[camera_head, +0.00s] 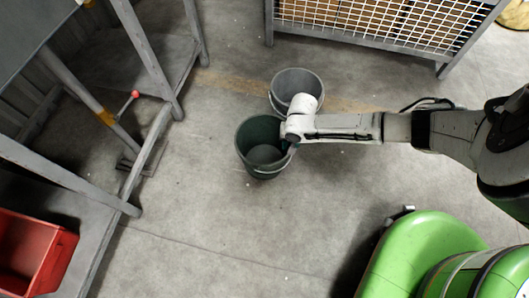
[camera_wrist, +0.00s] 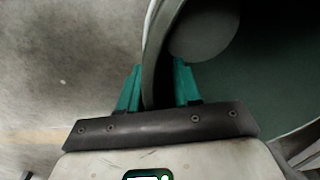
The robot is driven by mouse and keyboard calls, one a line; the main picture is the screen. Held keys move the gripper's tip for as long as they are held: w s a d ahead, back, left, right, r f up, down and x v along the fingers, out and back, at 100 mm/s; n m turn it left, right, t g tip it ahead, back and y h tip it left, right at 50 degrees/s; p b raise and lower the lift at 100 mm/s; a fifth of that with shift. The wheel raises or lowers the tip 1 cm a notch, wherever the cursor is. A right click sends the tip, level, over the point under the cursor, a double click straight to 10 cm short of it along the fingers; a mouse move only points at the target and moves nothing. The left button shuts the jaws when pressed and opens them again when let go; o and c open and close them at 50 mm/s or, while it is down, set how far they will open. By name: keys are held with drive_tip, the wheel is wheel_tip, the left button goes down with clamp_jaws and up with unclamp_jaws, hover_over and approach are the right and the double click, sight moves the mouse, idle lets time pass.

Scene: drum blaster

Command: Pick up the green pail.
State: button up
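The green pail (camera_head: 257,131) stands upright on the concrete floor in the head view, with a paler round bottom inside. My gripper is over its right rim there, and my wrist hides most of the fingers. In the wrist view my gripper (camera_wrist: 158,66) has its two teal fingers apart, one on each side of the pail's wall (camera_wrist: 154,45). The left finger is outside the pail and the right finger is inside. A gap shows between the fingertips and the wall, so the gripper looks open around the rim.
A grey pail (camera_head: 297,82) stands right behind the green one, close to my wrist. A metal rack (camera_head: 150,130) with a red bin (camera_head: 32,250) is at the left. A mesh-sided crate (camera_head: 380,20) stands at the back. The floor in front is clear.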

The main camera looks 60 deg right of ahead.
drive_tip(key=shift+f, duration=0.2)
clamp_jaws()
idle(1.3)
